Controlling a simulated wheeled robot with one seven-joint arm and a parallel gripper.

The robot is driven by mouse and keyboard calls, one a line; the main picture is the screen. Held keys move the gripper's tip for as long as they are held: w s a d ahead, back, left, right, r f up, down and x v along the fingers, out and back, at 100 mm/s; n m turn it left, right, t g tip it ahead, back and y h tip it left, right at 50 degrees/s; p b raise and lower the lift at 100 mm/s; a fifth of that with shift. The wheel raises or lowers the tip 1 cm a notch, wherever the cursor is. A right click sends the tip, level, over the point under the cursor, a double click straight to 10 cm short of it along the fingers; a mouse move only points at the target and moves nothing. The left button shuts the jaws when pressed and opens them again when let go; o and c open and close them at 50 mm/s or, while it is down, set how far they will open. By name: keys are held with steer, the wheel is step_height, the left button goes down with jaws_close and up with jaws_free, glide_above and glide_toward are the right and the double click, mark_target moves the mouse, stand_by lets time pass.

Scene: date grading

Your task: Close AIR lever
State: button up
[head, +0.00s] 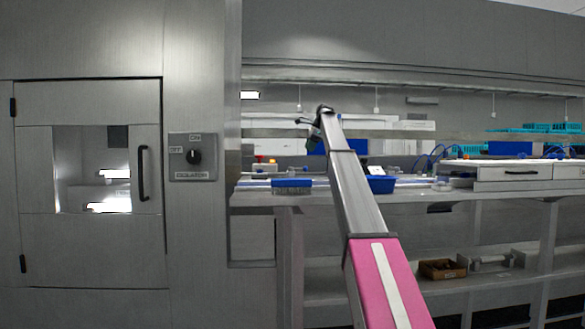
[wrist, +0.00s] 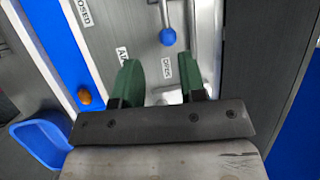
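The AIR lever shows in the wrist view as a thin metal rod ending in a blue ball knob (wrist: 167,37). The knob is beside the OPEN label (wrist: 167,68), and the CLOSED label (wrist: 84,12) is at the upper left. The AIR label (wrist: 122,55) is partly covered by a finger. My gripper (wrist: 160,78) has two green fingers set apart with nothing held between them. The knob is just beyond the fingertips, apart from them. In the head view my gripper (head: 314,130) is small, at the far end of my arm; I cannot make out the lever there.
An orange button (wrist: 85,97) and a blue tray (wrist: 40,138) are left of my gripper in the wrist view. The head view shows a long bench (head: 420,194), a drawer unit (head: 520,172), a selector switch (head: 194,157) and a cabinet door (head: 90,245) with a black handle.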

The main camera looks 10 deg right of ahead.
steer(key=x, duration=1.1)
steer(key=shift+w, duration=0.35)
jaws_close()
